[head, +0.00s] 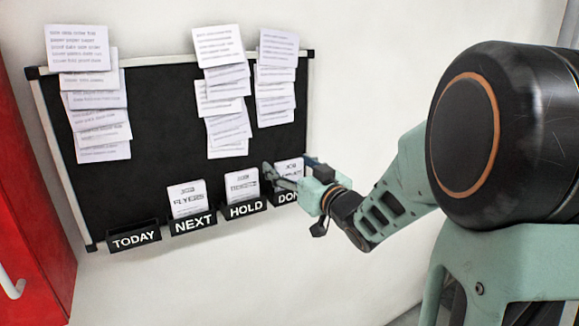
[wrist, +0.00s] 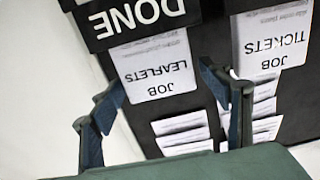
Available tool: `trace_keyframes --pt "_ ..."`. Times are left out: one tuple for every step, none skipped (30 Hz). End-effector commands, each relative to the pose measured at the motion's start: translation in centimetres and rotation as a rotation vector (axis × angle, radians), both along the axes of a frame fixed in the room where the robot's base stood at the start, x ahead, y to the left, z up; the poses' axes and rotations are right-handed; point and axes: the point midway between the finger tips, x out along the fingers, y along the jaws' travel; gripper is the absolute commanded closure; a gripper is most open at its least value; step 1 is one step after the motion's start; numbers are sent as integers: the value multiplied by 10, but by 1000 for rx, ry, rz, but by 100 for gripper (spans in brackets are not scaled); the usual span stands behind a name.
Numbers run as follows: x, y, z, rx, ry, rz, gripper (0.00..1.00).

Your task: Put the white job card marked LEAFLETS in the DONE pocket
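The white LEAFLETS job card (wrist: 155,68) stands in the DONE pocket (wrist: 132,20), its lower end hidden behind the pocket's black front. The wrist view shows it upside down. In the head view the card (head: 289,166) is partly covered by my gripper, and so is the DONE pocket (head: 284,198). My gripper (wrist: 162,80) is open, with one finger on each side of the card. The fingertips are close to the card's side edges; a narrow gap seems to show on each side. In the head view my gripper (head: 289,172) is right at the card.
The HOLD pocket (head: 246,209) beside it holds the TICKETS card (wrist: 270,38). The NEXT pocket (head: 193,225) holds a FLYERS card (head: 187,198). The TODAY pocket (head: 134,241) looks empty. Several paper sheets (head: 225,90) hang on the black board (head: 165,120). A red cabinet (head: 30,200) stands left.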

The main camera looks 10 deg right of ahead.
Motion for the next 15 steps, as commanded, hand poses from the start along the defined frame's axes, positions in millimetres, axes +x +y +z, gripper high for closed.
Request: trace_keyframes --pt "0 0 0 0 0 0 30" --pt "0 0 0 0 0 0 30" --pt "0 0 0 0 0 0 30" --pt "0 0 0 0 0 0 30" --pt "0 0 0 0 0 0 30" --pt "0 0 0 0 0 0 30" --pt "0 0 1 0 0 0 30" --pt "0 0 2 0 0 0 30" --pt "0 0 4 0 0 0 30" --pt "0 0 6 0 0 0 30" --pt "-4 -2 4 -1 0 -1 30" --pt "-10 -4 4 0 -2 -3 30" --pt "-15 -6 4 -1 -1 -3 30" --pt "-21 -7 4 -2 -2 -2 30" --pt "-29 -10 3 -2 -1 -3 30"
